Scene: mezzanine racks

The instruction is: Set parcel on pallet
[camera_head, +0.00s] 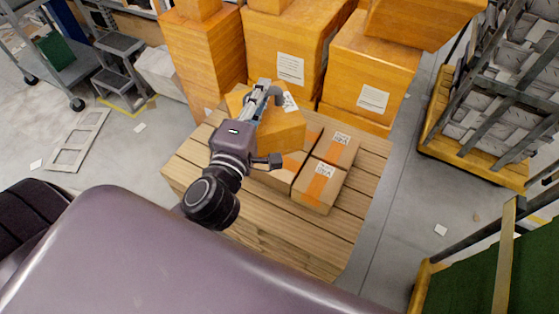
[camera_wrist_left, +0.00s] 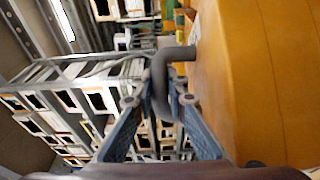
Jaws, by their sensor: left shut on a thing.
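My left gripper (camera_head: 266,92) is shut on a dark grey curved handle (camera_wrist_left: 160,82) at the side of an orange-yellow parcel (camera_head: 284,132). The parcel has a white label and fills the right of the left wrist view (camera_wrist_left: 265,80). In the head view it is tilted and overlaps the back part of the slatted wooden pallet (camera_head: 325,245). I cannot tell whether it touches what lies under it. My gripper and wrist hide part of it. My right gripper is not in view.
Brown cartons with orange tape (camera_head: 320,186) sit on the pallet beside the parcel. Large orange-yellow boxes (camera_head: 285,50) stand close behind. The pallet's front planks are bare. A loaded rack (camera_head: 500,95) stands right; a grey step stool (camera_head: 120,70) and flat frame (camera_head: 78,140) are left.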

